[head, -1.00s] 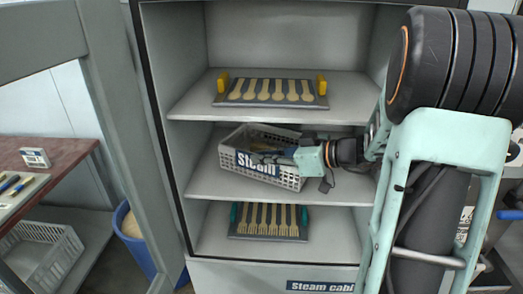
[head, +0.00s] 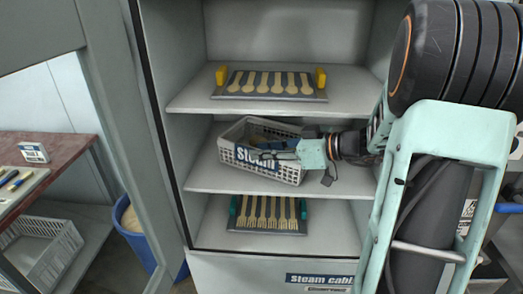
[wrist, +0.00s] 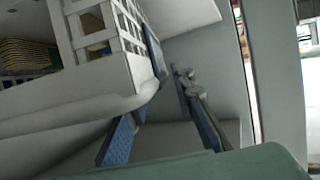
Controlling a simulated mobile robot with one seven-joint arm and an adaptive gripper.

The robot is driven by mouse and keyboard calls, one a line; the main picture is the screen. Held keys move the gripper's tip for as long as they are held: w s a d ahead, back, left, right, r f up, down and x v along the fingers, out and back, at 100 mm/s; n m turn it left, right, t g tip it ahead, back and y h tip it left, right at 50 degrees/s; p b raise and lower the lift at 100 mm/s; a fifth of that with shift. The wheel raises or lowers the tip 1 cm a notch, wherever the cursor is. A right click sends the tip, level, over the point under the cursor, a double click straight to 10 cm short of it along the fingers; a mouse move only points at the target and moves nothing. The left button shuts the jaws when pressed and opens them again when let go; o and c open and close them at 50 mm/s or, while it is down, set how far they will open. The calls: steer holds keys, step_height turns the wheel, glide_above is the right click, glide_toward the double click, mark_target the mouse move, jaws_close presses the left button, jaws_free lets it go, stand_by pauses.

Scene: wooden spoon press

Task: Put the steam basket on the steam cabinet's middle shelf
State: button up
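The steam basket (head: 291,174), a light grey lattice crate with a blue "Steam" label, stands on the middle shelf (head: 225,181) of the steam cabinet (head: 215,265). My gripper (head: 268,155) is at the basket's right end, its fingers pointing left across the front near the label. In the wrist view, the basket (wrist: 105,60) fills the upper left. My gripper's fingers (wrist: 165,115) are spread there with a clear gap between them. The left finger is close against the basket's rim and partly hidden by it; whether it touches cannot be told.
The upper shelf holds a dark tray of spoons (head: 270,84); the lower shelf holds a tray of forks (head: 267,214). The open door frame (head: 110,120) is at left, with a blue bin (head: 135,235) beyond it. Bare shelf lies right of the basket.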

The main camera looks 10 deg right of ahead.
steer(key=b+v, duration=0.1)
steer(key=v, duration=0.5)
steer(key=shift+s+d+r, duration=0.15)
steer(key=shift+s+d, duration=0.1)
